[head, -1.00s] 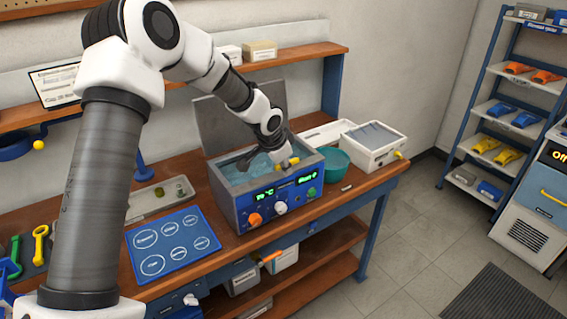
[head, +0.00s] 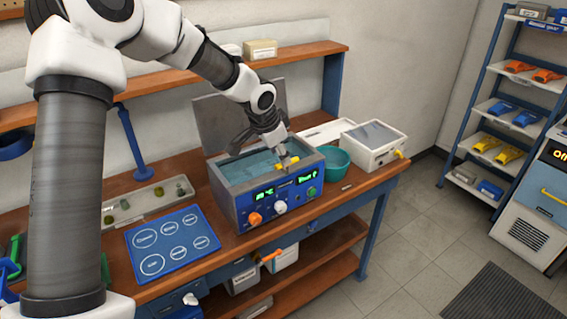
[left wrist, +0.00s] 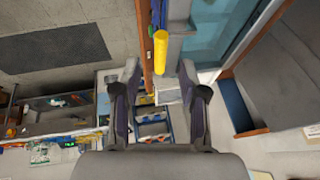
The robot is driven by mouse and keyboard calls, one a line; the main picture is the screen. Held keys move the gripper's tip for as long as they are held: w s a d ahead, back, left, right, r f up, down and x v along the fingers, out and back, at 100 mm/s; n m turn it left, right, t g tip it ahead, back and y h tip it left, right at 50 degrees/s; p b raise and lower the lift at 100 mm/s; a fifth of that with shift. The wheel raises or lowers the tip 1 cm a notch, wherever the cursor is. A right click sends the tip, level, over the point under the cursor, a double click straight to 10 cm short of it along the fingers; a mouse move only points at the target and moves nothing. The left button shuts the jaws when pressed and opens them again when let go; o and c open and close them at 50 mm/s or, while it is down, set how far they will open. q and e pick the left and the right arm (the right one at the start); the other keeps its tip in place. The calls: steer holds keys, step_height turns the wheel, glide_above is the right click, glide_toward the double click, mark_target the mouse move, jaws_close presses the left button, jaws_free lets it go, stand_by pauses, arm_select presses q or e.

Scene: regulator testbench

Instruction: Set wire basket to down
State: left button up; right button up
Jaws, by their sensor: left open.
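The bath unit (head: 283,204) has a blue front with knobs and green displays. Its lid (head: 222,122) stands open over bluish water. A yellow handle (head: 289,161), which looks like the wire basket's, shows at the tank's right front rim. The basket's mesh cannot be made out. My left gripper (head: 270,148) is open above the tank, close to the handle. In the left wrist view the yellow handle (left wrist: 161,52) lines up between the open fingers of the left gripper (left wrist: 159,76); contact cannot be told. My right gripper is not in view.
A teal bowl (head: 334,161) and a white box device (head: 373,146) stand right of the bath. A blue mat with circles (head: 173,243) and a grey tray (head: 147,200) lie to its left. A shelf rack (head: 505,110) stands at the far right.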

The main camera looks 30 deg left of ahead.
arm_select(q)
steer(key=v, duration=0.5)
steer(key=shift+s+r, duration=0.1)
